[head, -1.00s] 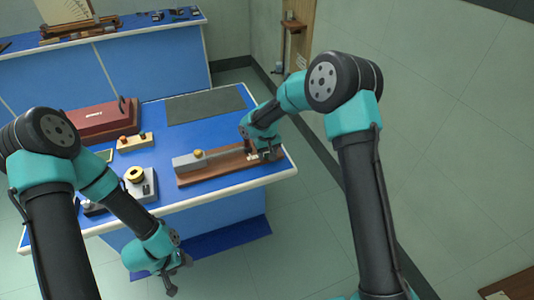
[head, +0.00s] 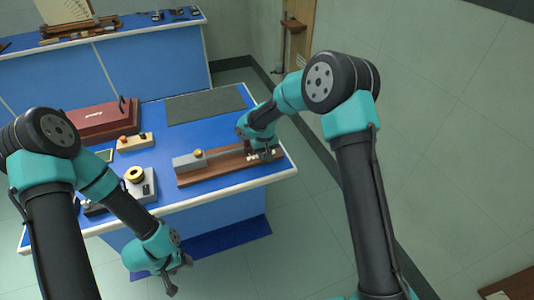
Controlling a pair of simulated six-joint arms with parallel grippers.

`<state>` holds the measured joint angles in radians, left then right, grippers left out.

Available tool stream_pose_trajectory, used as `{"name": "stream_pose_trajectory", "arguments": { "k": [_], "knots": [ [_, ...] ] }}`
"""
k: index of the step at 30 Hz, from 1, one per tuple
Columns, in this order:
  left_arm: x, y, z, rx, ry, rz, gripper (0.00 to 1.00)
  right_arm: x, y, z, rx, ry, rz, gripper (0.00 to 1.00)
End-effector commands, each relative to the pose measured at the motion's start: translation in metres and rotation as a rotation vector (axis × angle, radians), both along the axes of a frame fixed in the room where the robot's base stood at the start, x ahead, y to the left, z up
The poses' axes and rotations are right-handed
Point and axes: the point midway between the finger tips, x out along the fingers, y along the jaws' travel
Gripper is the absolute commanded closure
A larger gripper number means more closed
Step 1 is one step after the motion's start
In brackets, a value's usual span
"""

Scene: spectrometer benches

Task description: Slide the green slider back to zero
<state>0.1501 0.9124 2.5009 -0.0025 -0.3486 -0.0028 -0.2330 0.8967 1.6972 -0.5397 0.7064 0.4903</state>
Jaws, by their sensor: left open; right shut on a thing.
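A wooden base with a rail (head: 215,173) lies at the front right of the blue bench. A grey block (head: 188,162) with a yellow knob sits on its left end. My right gripper (head: 265,154) is low over the right end of the base, shut on a small part there. No green slider shows clearly; the gripper's own teal body covers that spot, and the held part is mostly hidden. A pale strip shows beside the fingertips. My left gripper (head: 176,279) is open and empty, hanging in front of the bench's front side.
A dark red case (head: 100,122) and a dark mat (head: 205,105) lie behind. Another bench (head: 140,60) stands further back.

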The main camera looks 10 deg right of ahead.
Motion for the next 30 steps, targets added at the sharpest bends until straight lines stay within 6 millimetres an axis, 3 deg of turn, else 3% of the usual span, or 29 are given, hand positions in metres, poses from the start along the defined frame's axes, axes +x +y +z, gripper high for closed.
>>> {"name": "stream_pose_trajectory", "arguments": {
  "k": [4, 12, 13, 20, 30],
  "knots": [
    [0.000, 0.000, 0.000, 0.000, 0.000, 0.000, 0.41, -0.004, 0.020, 0.000, 0.000, 0.000, 0.003, 1.00],
    [0.000, 0.000, 0.000, 0.000, 0.000, 0.000, 0.41, -0.004, 0.021, 0.000, 0.000, 0.000, 0.001, 1.00],
    [0.000, 0.000, 0.000, 0.000, 0.000, 0.000, 0.41, -0.004, 0.021, 0.000, 0.000, 0.000, 0.001, 0.77],
    [0.000, 0.000, 0.000, 0.000, 0.000, 0.000, 0.41, -0.004, 0.021, 0.000, 0.000, 0.000, 0.000, 0.55],
    [0.000, 0.000, 0.000, 0.000, 0.000, 0.000, 0.41, -0.004, 0.021, 0.003, 0.000, -0.001, 0.000, 0.53]
  ]
}}
